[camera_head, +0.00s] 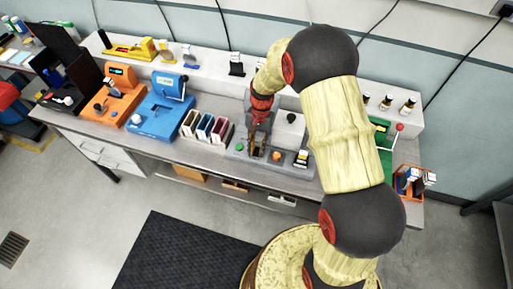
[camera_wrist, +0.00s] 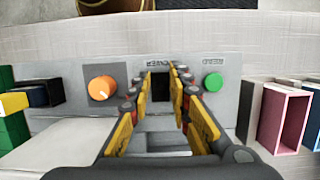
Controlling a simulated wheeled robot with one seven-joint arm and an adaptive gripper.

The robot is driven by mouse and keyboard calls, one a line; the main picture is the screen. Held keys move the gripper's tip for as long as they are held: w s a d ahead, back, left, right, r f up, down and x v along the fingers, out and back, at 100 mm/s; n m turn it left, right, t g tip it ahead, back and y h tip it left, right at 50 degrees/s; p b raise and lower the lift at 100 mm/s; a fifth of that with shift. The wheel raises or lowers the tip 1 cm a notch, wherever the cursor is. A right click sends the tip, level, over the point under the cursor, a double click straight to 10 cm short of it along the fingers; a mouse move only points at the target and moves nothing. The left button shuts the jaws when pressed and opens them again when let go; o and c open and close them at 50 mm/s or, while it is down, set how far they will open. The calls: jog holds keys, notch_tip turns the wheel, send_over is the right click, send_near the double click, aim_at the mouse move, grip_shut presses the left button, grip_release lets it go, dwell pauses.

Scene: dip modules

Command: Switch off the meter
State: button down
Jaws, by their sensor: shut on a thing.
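The meter is a grey unit (camera_head: 296,168) on the bench, with my gripper (camera_head: 257,146) reaching down onto its front panel. The panel (camera_wrist: 225,105) fills the middle of the wrist view. A black power switch (camera_wrist: 161,86) sits under the label POWER, between an orange knob (camera_wrist: 102,87) and a green READ button (camera_wrist: 213,82). My gripper (camera_wrist: 164,73) is shut with its fingertips on either side of the switch. The fingers partly hide it, so its exact position cannot be told.
Sample holders (camera_head: 206,126) in several colours stand left of the meter; a pink one (camera_wrist: 284,120) is close in the wrist view. A blue device (camera_head: 160,112) and an orange device (camera_head: 115,100) are farther left. An orange bin (camera_head: 404,190) stands at the right.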

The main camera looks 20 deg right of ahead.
aim_at(259, 147)
jog(key=c, duration=1.6)
grip_release()
jog(key=shift+c, duration=0.2)
jog(key=v, duration=1.2)
